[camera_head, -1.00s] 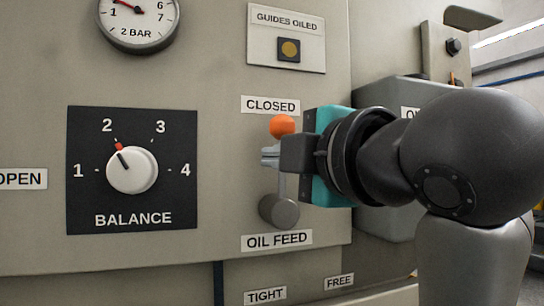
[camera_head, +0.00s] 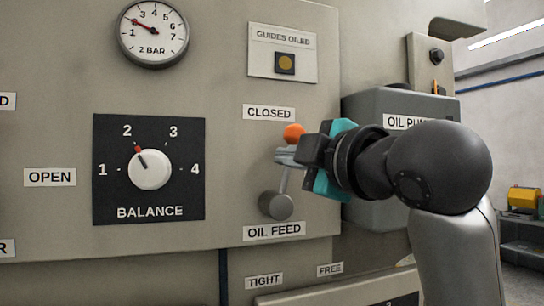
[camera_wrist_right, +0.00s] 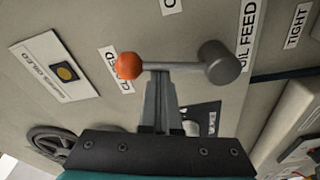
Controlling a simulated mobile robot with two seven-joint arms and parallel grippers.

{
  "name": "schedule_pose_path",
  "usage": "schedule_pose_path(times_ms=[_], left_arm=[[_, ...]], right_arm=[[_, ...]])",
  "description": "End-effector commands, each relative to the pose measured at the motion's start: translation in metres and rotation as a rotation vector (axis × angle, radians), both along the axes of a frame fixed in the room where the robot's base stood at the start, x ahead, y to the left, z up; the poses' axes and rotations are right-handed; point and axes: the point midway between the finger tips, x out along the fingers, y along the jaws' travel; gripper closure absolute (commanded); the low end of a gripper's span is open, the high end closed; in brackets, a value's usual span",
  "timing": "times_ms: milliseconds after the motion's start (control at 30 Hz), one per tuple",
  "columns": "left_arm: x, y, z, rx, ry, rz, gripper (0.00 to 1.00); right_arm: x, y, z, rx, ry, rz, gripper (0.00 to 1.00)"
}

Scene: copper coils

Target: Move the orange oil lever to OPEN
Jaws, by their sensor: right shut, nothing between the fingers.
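The oil lever has an orange ball knob (camera_head: 294,133) on a thin grey rod with a round grey hub (camera_head: 276,205) at its lower end. It leans a little right of upright, its knob below and right of the CLOSED label (camera_head: 269,113). My right gripper (camera_head: 284,155) is shut, its fingertips at the rod just below the knob. In the right wrist view, the closed fingers (camera_wrist_right: 157,78) meet the rod close to the orange knob (camera_wrist_right: 129,66); I cannot tell how firm the contact is. My left gripper is not in view.
The OIL FEED label (camera_head: 274,231) sits under the hub. The balance dial (camera_head: 149,169) and an OPEN label (camera_head: 50,177) are to the left. The grey oil pump box (camera_head: 385,105) stands behind my right arm. The panel between dial and lever is clear.

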Motion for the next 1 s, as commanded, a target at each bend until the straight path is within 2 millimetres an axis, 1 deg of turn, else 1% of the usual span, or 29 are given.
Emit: schedule_pose_path(times_ms=[100,500,1000], left_arm=[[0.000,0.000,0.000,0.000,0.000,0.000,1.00],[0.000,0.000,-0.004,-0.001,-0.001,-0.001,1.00],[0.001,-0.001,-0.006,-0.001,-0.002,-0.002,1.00]], right_arm=[[0.007,-0.009,-0.002,0.103,0.034,-0.005,1.00],[0.015,-0.033,-0.014,0.467,0.152,-0.003,1.00],[0.021,-0.054,-0.039,0.910,0.297,-0.001,1.00]])
